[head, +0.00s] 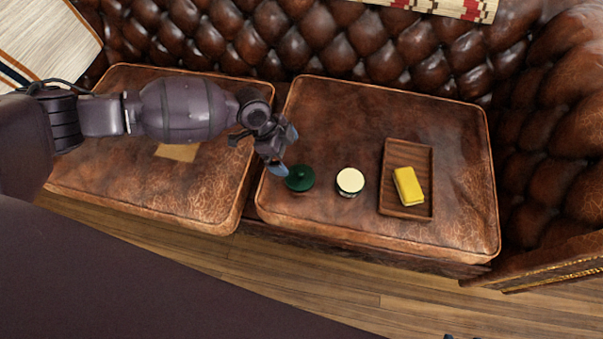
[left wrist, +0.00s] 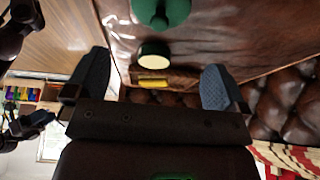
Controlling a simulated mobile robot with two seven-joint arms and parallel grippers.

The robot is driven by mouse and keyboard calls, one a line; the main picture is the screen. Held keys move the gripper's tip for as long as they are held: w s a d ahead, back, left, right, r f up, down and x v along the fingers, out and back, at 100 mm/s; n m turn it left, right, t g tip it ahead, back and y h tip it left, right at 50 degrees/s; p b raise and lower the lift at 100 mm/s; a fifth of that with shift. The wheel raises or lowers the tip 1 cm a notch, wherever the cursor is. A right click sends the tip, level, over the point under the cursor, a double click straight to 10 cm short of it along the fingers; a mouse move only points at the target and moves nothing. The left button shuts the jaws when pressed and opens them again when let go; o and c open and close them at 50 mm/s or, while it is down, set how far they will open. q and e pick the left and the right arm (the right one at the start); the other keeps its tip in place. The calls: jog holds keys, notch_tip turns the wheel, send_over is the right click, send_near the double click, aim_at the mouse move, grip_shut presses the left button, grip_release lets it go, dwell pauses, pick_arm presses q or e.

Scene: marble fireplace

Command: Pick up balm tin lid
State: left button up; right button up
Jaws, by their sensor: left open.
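The balm tin lid (head: 299,178) is a dark green disc with a small knob, lying flat on the right leather cushion. It also shows at the top of the left wrist view (left wrist: 160,10). The balm tin (head: 350,181), with a round cream top, stands just right of it and also shows in the left wrist view (left wrist: 154,54). My left gripper (head: 281,154) is open and empty, just behind and left of the lid; one fingertip overlaps the lid's edge in the head view. Contact cannot be told. Dark parts at the left wrist view's left edge may be my right arm.
A wooden tray (head: 393,205) holding a yellow block (head: 408,186) lies right of the tin. The tufted sofa back (head: 330,35) rises behind the cushion (head: 340,110), and an armrest stands at right. A tan patch (head: 177,152) lies on the left cushion. The cushion behind the tin is clear.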

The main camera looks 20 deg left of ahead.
aim_at(297, 172)
pick_arm(q)
jog(key=b+x, duration=0.1)
jog(key=x, duration=0.4)
jog(key=shift+f, duration=0.25)
jog(key=shift+w+d+f+b, duration=0.1)
jog(key=shift+f+b, duration=0.15)
jog(key=shift+b, duration=0.1)
jog(key=b+x, duration=0.1)
jog(key=x, duration=0.3)
jog(key=shift+s+f, duration=0.25)
jog(key=shift+s, duration=0.05)
jog(key=shift+w+f, duration=0.1)
jog(key=shift+f, duration=0.15)
jog(key=shift+w+r, duration=0.1)
jog(key=shift+r, duration=0.05)
jog(key=c, duration=0.6)
pick_arm(e)
jog(key=shift+w+a+f+n, duration=0.3)
jog(key=shift+w+n, duration=0.05)
jog(key=shift+n, duration=0.15)
